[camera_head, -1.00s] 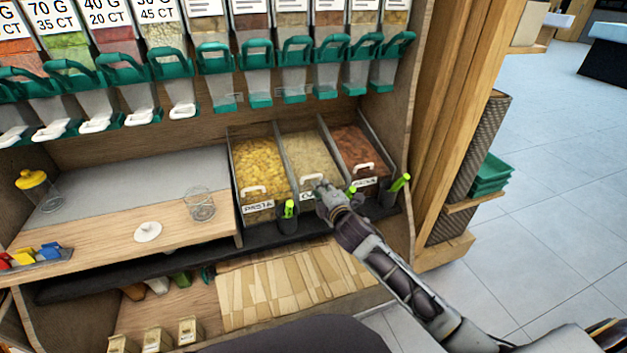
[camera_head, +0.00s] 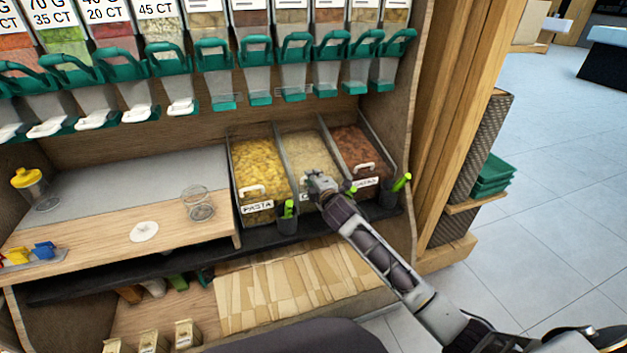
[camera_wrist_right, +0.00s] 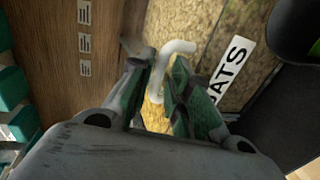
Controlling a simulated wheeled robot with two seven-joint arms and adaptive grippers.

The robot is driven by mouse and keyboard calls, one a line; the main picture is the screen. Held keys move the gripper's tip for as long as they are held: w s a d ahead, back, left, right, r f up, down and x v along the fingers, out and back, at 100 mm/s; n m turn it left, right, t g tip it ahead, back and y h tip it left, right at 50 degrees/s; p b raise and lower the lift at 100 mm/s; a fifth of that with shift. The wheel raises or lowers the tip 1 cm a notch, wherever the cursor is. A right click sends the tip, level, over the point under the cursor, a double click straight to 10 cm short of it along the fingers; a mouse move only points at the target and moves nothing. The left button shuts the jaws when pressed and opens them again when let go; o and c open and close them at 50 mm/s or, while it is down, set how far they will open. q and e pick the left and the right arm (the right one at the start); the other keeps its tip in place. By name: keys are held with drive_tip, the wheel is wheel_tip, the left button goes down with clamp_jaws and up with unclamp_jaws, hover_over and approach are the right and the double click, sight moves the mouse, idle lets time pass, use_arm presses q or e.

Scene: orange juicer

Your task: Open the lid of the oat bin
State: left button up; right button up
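The oat bin (camera_head: 306,150) is the middle of three clear bins, filled with pale flakes. Its tilted "OATS" label (camera_wrist_right: 231,68) shows in the right wrist view. My right gripper (camera_head: 318,180) is at the bin's front and hides its handle in the head view. In the right wrist view the white curved handle (camera_wrist_right: 178,47) runs between the fingers of my right gripper (camera_wrist_right: 162,78). The fingers slant inward and look closed about the handle; exact contact is hard to see. The lid looks down over the flakes. My left gripper is not in view.
The pasta bin (camera_head: 259,165) is close on the left and a reddish-brown bin (camera_head: 352,148) on the right. Dark cups with green-handled tools (camera_head: 287,215) stand in front. Dispensers with green handles (camera_head: 258,90) hang above. A glass jar (camera_head: 198,204) stands on the wooden counter.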

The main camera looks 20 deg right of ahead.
drive_tip(key=shift+w, duration=0.2)
clamp_jaws()
drive_tip(key=shift+w, duration=0.1)
